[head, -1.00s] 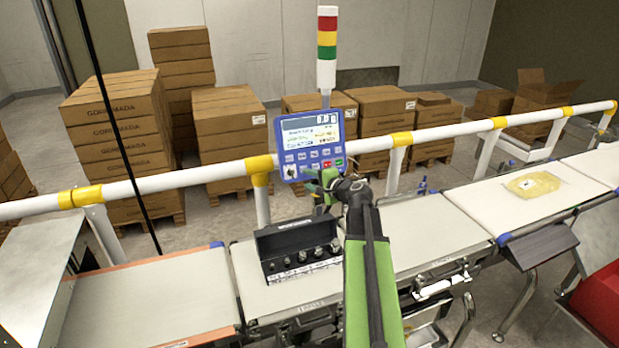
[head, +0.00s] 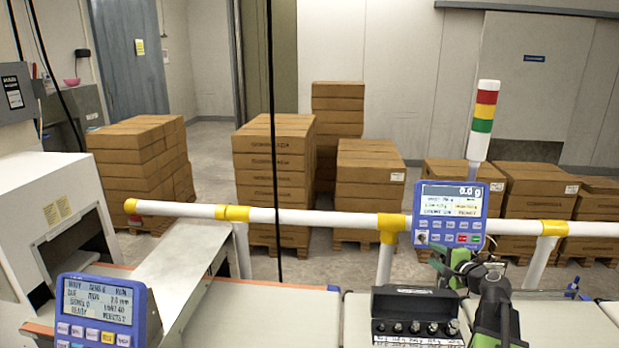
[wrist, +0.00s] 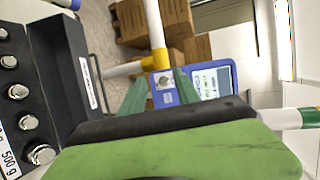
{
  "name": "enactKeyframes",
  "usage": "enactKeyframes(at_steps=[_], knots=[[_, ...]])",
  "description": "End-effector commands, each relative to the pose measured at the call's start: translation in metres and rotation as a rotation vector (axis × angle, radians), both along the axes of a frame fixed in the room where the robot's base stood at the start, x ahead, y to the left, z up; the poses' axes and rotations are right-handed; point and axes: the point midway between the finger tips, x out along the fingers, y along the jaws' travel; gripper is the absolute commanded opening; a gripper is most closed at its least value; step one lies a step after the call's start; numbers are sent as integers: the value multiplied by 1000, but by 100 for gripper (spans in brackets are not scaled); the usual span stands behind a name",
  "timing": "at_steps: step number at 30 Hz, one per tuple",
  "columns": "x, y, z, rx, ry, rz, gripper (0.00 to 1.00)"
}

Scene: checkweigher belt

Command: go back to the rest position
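My gripper (head: 448,262) is in front of the blue checkweigher display (head: 450,212), just below its lower edge in the head view. In the wrist view my gripper (wrist: 160,88) shows two green fingers apart, with nothing between them but the display (wrist: 197,84) behind. Whether the fingers touch the display cannot be told. My green arm reaches up from the lower right in the head view. The black case of test weights (head: 415,305) stands open on the belt, left of my arm; it fills the left of the wrist view (wrist: 68,70).
A white and yellow guard rail (head: 310,219) runs behind the belt (head: 255,315). A second blue panel (head: 100,310) and a white machine housing (head: 40,215) stand at the left. A light tower (head: 484,115) rises behind the display. Stacked cartons (head: 275,180) stand beyond the rail.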

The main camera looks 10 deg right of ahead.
Motion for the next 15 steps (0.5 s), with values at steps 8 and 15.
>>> enactKeyframes(at_steps=[8, 15], knots=[[24, 238, -39, -188, 121, 389, 38], [-73, 378, -129, -672, 410, 887, 38]])
